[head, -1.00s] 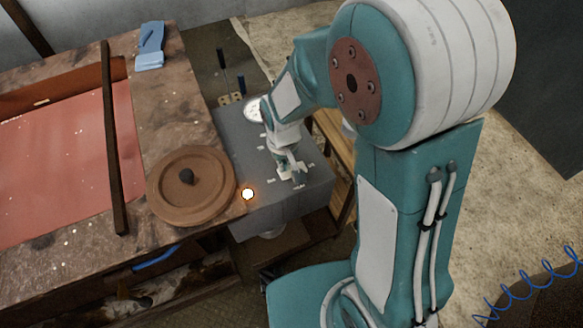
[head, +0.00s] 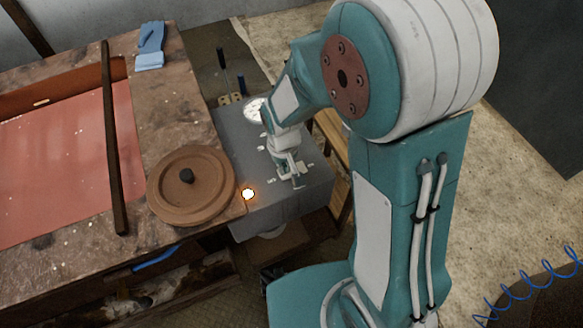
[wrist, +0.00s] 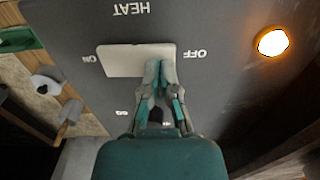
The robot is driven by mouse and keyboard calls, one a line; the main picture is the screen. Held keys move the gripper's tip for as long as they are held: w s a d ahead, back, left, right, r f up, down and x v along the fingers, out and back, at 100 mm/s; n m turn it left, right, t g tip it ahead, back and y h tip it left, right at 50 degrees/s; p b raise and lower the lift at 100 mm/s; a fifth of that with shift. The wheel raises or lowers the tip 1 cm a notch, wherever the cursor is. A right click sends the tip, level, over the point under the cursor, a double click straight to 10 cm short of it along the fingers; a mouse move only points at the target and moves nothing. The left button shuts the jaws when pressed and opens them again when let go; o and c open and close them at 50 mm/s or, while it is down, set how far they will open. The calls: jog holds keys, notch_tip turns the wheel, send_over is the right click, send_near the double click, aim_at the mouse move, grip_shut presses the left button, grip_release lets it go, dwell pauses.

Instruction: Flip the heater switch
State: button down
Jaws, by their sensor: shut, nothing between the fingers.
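The heater switch plate (wrist: 125,60) is a pale rectangle on the grey control box (head: 225,140), with HEAT, ON and OFF lettering around it in the wrist view. My gripper (wrist: 160,66) is shut and empty, with its fingertips over the plate at the OFF end. I cannot tell whether the fingertips touch it. The switch lever is not clearly visible; the fingers may hide it. In the head view my gripper (head: 293,176) is at the top of the box. An orange-white lamp (wrist: 272,42) glows beside the OFF side; it also shows in the head view (head: 248,194).
A brown round lid (head: 210,190) with a dark knob lies on the worktop left of the box. A blue glove (head: 150,45) lies at the back. Wooden slats (head: 330,135) stand right of the box.

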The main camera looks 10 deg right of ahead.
jog(key=shift+f, duration=0.1)
jog(key=shift+r, duration=3.5)
jog(key=shift+d+r, duration=0.1)
jog(key=shift+r, duration=0.1)
jog(key=s+d+r+m+t, duration=0.1)
jog(key=s+d+r+t, duration=0.1)
jog(key=s+d+r, duration=0.3)
jog(key=s+d+r+m+t, duration=0.2)
jog(key=s+d+r, duration=0.3)
jog(key=r, duration=0.6)
jog(key=s+t, duration=0.1)
jog(key=s, duration=0.1)
jog(key=shift+s+d+r+t, duration=0.3)
jog(key=shift+s, duration=0.05)
